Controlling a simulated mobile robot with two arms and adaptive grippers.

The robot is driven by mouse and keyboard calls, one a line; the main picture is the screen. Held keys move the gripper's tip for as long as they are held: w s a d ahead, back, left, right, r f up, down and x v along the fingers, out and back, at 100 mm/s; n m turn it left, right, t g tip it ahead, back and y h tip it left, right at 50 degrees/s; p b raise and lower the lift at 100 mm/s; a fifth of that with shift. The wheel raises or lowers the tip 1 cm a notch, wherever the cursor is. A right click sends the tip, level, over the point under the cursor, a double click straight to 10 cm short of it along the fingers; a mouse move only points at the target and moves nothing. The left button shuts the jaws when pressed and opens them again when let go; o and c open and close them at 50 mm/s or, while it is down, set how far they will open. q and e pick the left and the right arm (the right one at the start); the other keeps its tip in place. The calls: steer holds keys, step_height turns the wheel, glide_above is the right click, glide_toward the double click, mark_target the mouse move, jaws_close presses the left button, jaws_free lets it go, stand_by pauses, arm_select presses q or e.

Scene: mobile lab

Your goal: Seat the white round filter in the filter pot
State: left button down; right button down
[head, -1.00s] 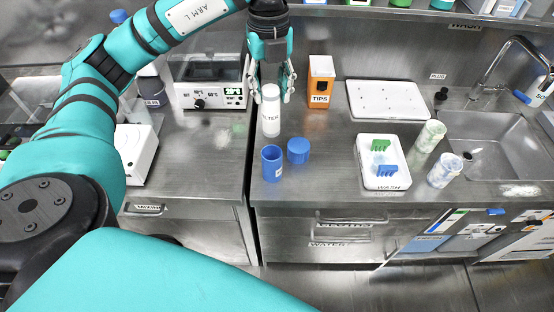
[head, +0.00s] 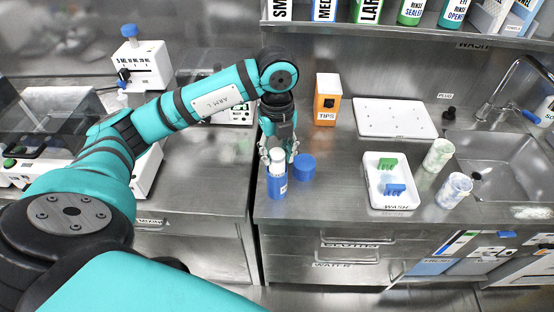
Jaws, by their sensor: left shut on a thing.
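My left gripper (head: 278,152) points down over the counter and is shut on the white round filter (head: 278,162). The filter is upright, and its lower part is hidden inside the blue filter pot (head: 277,186). Its white upper part shows above the pot's rim. I cannot tell whether it touches the bottom. The pot stands upright near the counter's front edge. A blue round lid (head: 304,167) lies on the counter just right of the pot, apart from it. My right gripper is not in view.
An orange tips box (head: 327,99) stands behind the lid. A white board (head: 395,118) lies at the back. A white wash tray (head: 388,203) holds green and blue pieces. Two tubs (head: 439,155) stand by the sink (head: 500,158).

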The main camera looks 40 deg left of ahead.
mark_target(277, 169)
arm_select(q)
step_height(277, 169, down, 3)
steer(key=shift+f, duration=0.1)
steer(key=c, duration=0.9)
jaws_free()
steer(key=shift+f, duration=0.15)
steer(key=shift+o, duration=0.2)
